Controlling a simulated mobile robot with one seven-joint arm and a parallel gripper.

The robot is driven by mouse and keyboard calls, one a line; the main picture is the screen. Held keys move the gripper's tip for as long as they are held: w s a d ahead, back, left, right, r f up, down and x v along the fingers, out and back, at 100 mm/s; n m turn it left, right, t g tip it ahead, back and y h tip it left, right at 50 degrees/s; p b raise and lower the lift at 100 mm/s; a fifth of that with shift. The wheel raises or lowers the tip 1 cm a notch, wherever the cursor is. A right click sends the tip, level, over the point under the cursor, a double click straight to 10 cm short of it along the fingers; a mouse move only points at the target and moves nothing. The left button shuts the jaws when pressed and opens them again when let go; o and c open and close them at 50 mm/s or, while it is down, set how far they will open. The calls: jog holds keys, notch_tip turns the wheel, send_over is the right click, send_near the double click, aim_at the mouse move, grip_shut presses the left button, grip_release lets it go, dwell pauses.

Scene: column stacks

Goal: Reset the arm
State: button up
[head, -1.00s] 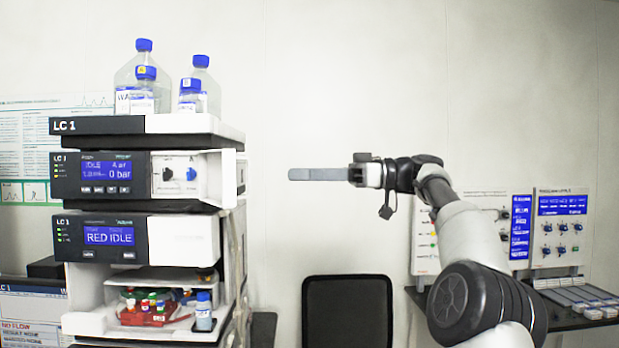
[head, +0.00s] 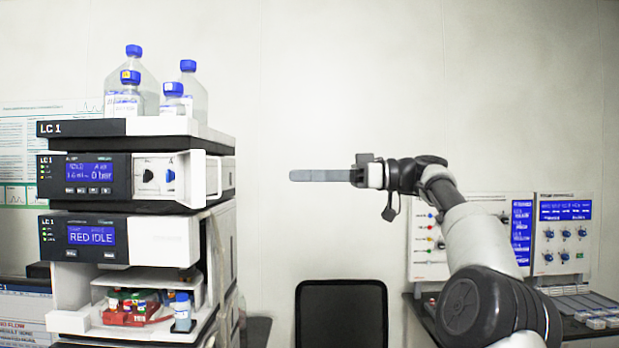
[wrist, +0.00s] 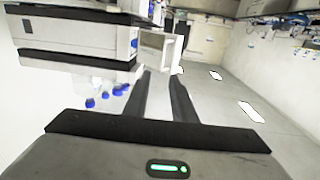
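My arm comes in from the lower right of the head view and is raised. My gripper (head: 293,175) points left, level, in front of the bare wall. It is apart from the LC 1 instrument stack (head: 85,128), which stands to its left. In the wrist view, two dark fingers of my gripper (wrist: 160,76) show with a gap between them and nothing in the gap. The head view sees the fingers edge-on, so the gap is hidden there.
Bottles with blue caps (head: 137,82) stand on the stack. A lower bay holds a red rack (head: 125,317) of small vials. A dark chair back (head: 341,312) stands low in the middle. Panels with knobs (head: 562,235) stand on the bench at right. Open air surrounds my gripper.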

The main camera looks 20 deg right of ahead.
dwell(0.5)
jog(key=s+a+f+m+g+h, duration=0.1)
jog(key=s+a+f+m+h, duration=0.25)
jog(key=a+f, duration=0.5)
jog(key=s+a+f+m+g+h, duration=0.1)
jog(key=s+a+f+m+h, duration=0.3)
jog(key=a, duration=0.8)
jog(key=s+d+f+m+h+p, duration=0.1)
jog(key=s+d+f+m+h, duration=0.1)
jog(key=s+f, duration=0.4)
jog(key=s+d+f+m+t+h, duration=0.1)
jog(key=s+d+f+m+h, duration=0.1)
jog(key=s+d+f+h, duration=0.2)
jog(key=s+d+f+m+h+p, duration=0.1)
jog(key=s+d+f, duration=0.6)
jog(key=s, duration=0.8)
notch_tip(320, 180, down, 4)
jog(key=shift+d+r+m+h+p, duration=0.3)
jog(key=shift+m+h, duration=0.35)
jog(key=shift+h, duration=0.6)
